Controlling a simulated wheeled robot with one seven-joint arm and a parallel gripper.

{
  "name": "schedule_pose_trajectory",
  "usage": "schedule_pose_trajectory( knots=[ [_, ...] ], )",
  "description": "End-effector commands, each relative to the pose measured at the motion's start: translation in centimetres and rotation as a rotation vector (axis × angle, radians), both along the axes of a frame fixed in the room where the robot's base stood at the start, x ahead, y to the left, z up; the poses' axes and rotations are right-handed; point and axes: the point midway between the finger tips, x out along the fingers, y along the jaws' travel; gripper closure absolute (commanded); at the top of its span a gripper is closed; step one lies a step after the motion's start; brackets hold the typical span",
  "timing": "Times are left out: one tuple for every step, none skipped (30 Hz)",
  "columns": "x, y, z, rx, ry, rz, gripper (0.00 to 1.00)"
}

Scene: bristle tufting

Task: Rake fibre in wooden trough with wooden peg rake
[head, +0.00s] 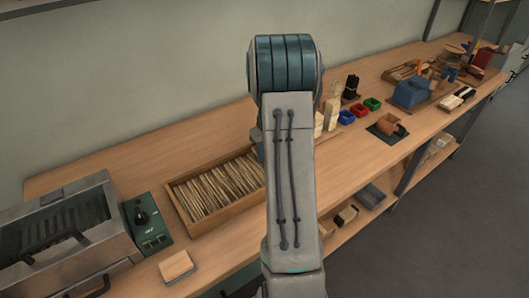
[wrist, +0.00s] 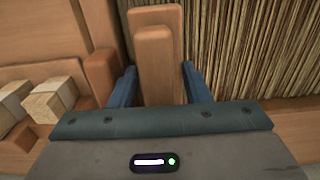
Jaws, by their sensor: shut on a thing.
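The wooden trough (head: 232,214) stands on the bench left of my arm in the head view, packed with rows of pale fibre (head: 212,190). My arm hides its right end. The fibre also fills the upper right of the wrist view (wrist: 262,48). In the wrist view my gripper (wrist: 160,84) has its blue fingers on either side of a wooden block-like piece (wrist: 153,62), which appears to be part of the peg rake, and is shut on it. The rake's pegs are hidden, and I cannot tell whether they touch the fibre. The head view hides my gripper behind the arm.
A metal machine (head: 65,235) and a green control box (head: 147,222) stand left of the trough. A small wooden block (head: 176,266) lies near the front edge. Colored bins (head: 358,110) and a blue device (head: 410,92) stand farther right. Pale blocks (wrist: 50,100) show in the wrist view.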

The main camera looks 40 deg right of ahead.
Motion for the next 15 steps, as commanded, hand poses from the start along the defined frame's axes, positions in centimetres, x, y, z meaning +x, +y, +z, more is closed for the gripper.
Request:
schedule_pose_trajectory(
  knots=[
    [0.0,-0.3,0.0,-0.001,-0.001,-0.001,0.84],
    [0.0,-0.4,0.0,-0.001,-0.001,0.000,0.84],
    [0.0,-0.5,0.0,-0.001,-0.001,0.000,0.84],
    [0.0,-0.5,0.0,-0.002,-0.001,0.000,0.84],
    [0.0,-0.5,0.0,-0.002,-0.001,-0.001,0.84],
    [0.0,-0.6,0.0,-0.002,-0.001,-0.001,0.84],
    [-0.1,-0.6,0.0,-0.002,-0.001,-0.002,0.84],
    [-0.1,-0.6,0.0,-0.003,-0.002,-0.002,0.84],
    [-0.1,-0.6,0.0,-0.003,-0.002,-0.002,0.84],
    [-0.1,-0.5,0.0,-0.003,-0.002,-0.002,0.84],
    [-0.1,-0.3,0.0,-0.003,-0.002,-0.002,0.84],
    [0.0,0.2,0.0,-0.003,-0.002,-0.002,0.84],
    [0.0,0.6,0.0,-0.003,-0.002,-0.001,0.84],
    [0.0,1.1,-0.1,-0.002,-0.002,0.001,0.84],
    [0.0,1.9,-0.1,-0.002,-0.002,0.002,0.84]
  ],
)
